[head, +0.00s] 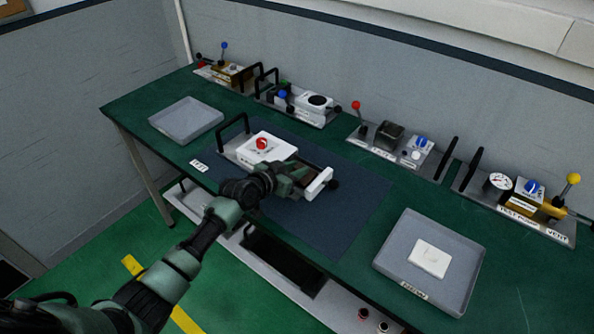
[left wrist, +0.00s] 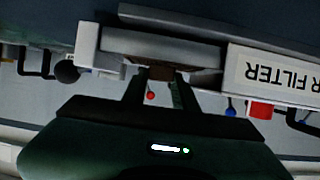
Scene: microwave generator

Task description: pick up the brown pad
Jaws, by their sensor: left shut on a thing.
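The filter unit (head: 238,148), a grey plate with a black handle, a white box (head: 265,147) with a red knob and a white end block (head: 319,184), sits on the dark blue mat. My left gripper (head: 300,180) is over the unit, between the white box and the end block. The brown pad (head: 307,171) shows only in part beside the gripper. In the left wrist view the fingers (left wrist: 157,80) are shut on the brown pad (left wrist: 161,74), of which a small piece shows between the fingertips. I cannot tell whether the pad is clear of the unit. My right gripper is not in view.
An empty grey tray (head: 186,119) stands at the left. A grey tray (head: 459,277) at the right holds a white pad (head: 430,258). Several devices with levers and handles line the back, such as a gauge unit (head: 499,181). The mat's right part (head: 350,215) is clear.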

